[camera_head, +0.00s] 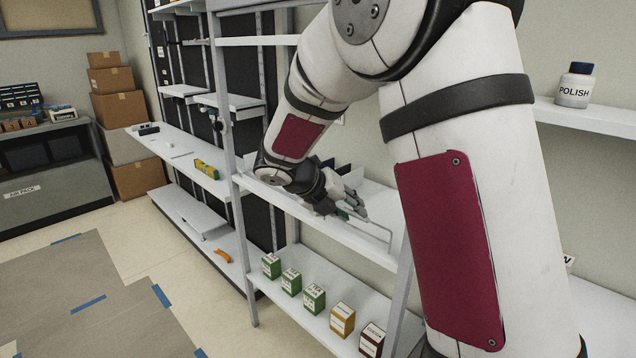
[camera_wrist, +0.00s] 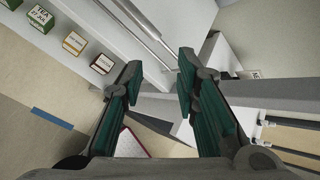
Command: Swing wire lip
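The wire lip (camera_head: 389,238) is a thin pale wire along the front edge of the middle shelf (camera_head: 300,208) in the head view. Part of it is hidden by my gripper. In the wrist view two thin metal rods, which look like the wire lip (camera_wrist: 140,30), run diagonally from the top towards the gap between my fingers. My gripper (camera_head: 352,208) is at the front of this shelf, close to the wire. In the wrist view my gripper (camera_wrist: 160,78) is open, with its green-padded fingers apart and nothing clearly held. I cannot tell whether either finger touches the wire.
Several small boxes (camera_head: 314,298) stand on the lower shelf below my gripper. A shelf post (camera_head: 226,120) rises left of my forearm. A polish bottle (camera_head: 576,86) stands on a shelf at the right. The floor (camera_head: 110,310) at the left is clear.

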